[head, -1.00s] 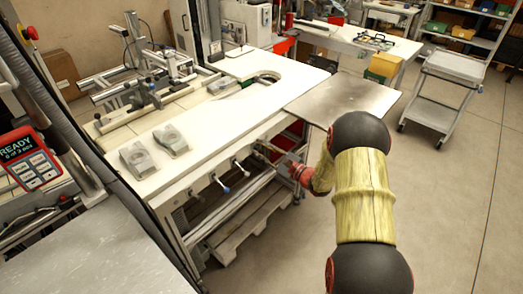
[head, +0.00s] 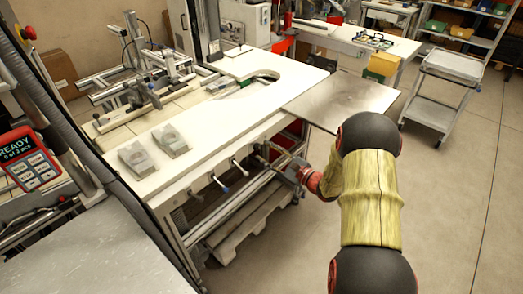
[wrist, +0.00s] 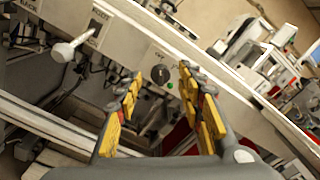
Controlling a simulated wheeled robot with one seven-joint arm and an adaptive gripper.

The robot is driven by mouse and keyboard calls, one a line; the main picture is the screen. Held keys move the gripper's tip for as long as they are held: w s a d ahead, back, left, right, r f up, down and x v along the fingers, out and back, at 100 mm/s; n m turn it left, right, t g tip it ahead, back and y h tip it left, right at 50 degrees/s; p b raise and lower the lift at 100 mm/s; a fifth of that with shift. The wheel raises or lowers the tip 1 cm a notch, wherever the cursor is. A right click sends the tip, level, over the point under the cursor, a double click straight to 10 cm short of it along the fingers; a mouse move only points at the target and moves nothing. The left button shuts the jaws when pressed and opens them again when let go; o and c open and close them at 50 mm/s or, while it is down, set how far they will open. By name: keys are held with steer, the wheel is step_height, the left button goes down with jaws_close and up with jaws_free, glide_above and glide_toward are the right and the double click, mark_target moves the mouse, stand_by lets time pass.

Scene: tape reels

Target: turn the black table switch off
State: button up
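The black table switch (wrist: 159,74) is a round dark knob on a light plate on the table's front edge. A small green light (wrist: 170,86) sits just below it. The lettering above the knob is too small to read surely. My gripper (wrist: 162,77) is open, its yellow-padded fingers on either side of the knob in the wrist view, with nothing between the pads. I cannot tell whether the tips touch the plate. In the head view my gripper (head: 280,163) is at the front edge of the white table (head: 215,128); the switch is not clearly visible there.
A white-handled lever (wrist: 72,47) stands out left of the switch in the wrist view. Levers (head: 221,184) line the table front in the head view. A metal side plate (head: 340,101) juts out above my forearm. Open floor lies to the right.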

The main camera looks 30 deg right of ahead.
steer(key=v, duration=0.8)
steer(key=shift+s, duration=0.25)
steer(key=shift+d, duration=0.1)
steer(key=s+a+f+n+g+y, duration=0.2)
steer(key=s+a+f+g, duration=0.25)
steer(key=a, duration=0.25)
steer(key=s+a+r+n+g, duration=0.2)
steer(key=s+a+n+g, duration=0.7)
steer(key=s, duration=0.3)
steer(key=s+r+n+g+h+p, duration=0.2)
steer(key=s+r+n+h, duration=0.55)
steer(key=s+r, duration=0.2)
steer(key=a+r+n+t, duration=0.4)
steer(key=a+r+n, duration=0.2)
steer(key=r, duration=0.7)
steer(key=shift+s+a+h+p, duration=0.35)
steer(key=shift+p, duration=0.1)
